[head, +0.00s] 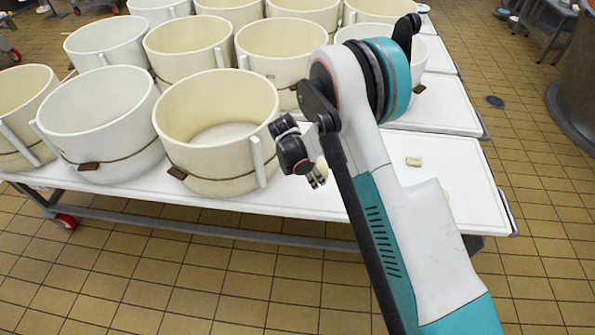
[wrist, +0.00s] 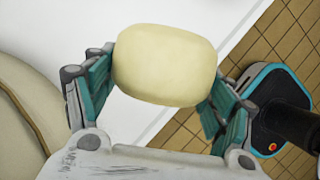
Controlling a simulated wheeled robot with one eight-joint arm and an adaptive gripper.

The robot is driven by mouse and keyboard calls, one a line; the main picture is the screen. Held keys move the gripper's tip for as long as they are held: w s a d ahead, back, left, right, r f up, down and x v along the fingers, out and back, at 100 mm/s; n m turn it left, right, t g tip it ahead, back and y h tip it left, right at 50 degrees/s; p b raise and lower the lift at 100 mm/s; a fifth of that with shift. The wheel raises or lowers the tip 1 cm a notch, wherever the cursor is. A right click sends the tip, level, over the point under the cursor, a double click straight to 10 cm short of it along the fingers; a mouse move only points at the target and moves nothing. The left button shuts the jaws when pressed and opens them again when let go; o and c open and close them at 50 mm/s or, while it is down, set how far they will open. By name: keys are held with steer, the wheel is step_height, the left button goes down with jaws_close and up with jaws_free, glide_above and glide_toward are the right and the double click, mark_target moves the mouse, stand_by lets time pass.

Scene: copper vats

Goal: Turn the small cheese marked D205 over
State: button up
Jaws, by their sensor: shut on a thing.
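A small, pale yellow, rounded cheese (wrist: 166,66) sits between the two teal-padded fingers of my gripper (wrist: 165,72) in the wrist view. The fingers are shut on its two opposite sides. No D205 mark is readable on the side facing the wrist camera. In the head view, my gripper (head: 316,179) is at the front part of the white table (head: 290,205), just right of the nearest vat. Only a sliver of the cheese (head: 322,167) shows there, the rest hidden behind the gripper. I cannot tell whether the cheese touches the table.
Several cream round moulds, such as the nearest one (head: 215,135), crowd the table left of my gripper. The white surface around the block is clear.

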steer(key=shift+f+b, duration=1.5)
steer(key=shift+f, duration=2.2)
steer(key=shift+f, duration=0.7)
steer(key=o, duration=1.4)
steer(key=shift+o, duration=0.2)
steer(key=v, duration=1.2)
steer(key=shift+d+r, duration=0.1)
